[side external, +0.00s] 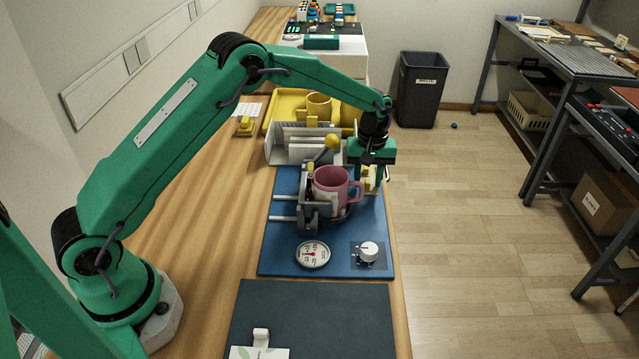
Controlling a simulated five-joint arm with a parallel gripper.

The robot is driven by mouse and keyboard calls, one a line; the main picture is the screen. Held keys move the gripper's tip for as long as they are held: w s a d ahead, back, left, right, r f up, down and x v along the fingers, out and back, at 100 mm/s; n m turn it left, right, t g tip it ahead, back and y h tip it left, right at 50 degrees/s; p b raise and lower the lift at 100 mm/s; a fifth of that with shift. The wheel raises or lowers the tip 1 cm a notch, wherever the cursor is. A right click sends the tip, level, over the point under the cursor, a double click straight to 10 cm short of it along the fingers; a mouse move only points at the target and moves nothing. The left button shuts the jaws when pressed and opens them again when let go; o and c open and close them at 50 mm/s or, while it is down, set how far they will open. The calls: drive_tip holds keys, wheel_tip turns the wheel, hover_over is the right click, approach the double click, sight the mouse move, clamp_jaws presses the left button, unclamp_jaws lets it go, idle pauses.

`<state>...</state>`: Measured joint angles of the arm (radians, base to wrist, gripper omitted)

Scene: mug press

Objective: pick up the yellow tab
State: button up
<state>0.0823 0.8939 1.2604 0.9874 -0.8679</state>
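My gripper (371,182) hangs from the green arm at the right edge of the blue base mat, beside the pink mug. Small yellow pieces (370,177) show at its fingertips; I cannot tell whether they are finger pads or the yellow tab. The fingers are too small and partly hidden to show whether they are open or shut. The pink mug (330,184) stands upright in the grey press (306,210), its handle toward my gripper. Another small yellow piece (310,167) shows on the press behind the mug. The press lever has a yellow ball knob (333,141).
A dial gauge (312,254) and a white knob (369,251) sit at the front of the blue mat (275,262). Behind the press are a white rack (290,150) and a yellow tray (272,122) with a yellow mug (318,105). A dark mat (320,320) lies in front.

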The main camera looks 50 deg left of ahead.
sight(369, 182)
drive_tip(key=shift+c, duration=0.3)
clamp_jaws()
drive_tip(key=shift+r, duration=0.15)
drive_tip(key=shift+r, duration=0.5)
drive_tip(key=r, duration=0.3)
drive_tip(key=shift+d+r, duration=0.15)
drive_tip(key=shift+d, duration=0.05)
drive_tip(key=s+d+r, duration=0.6)
drive_tip(key=d, duration=0.3)
drive_tip(key=shift+s+r, duration=0.25)
drive_tip(key=shift+s, duration=0.15)
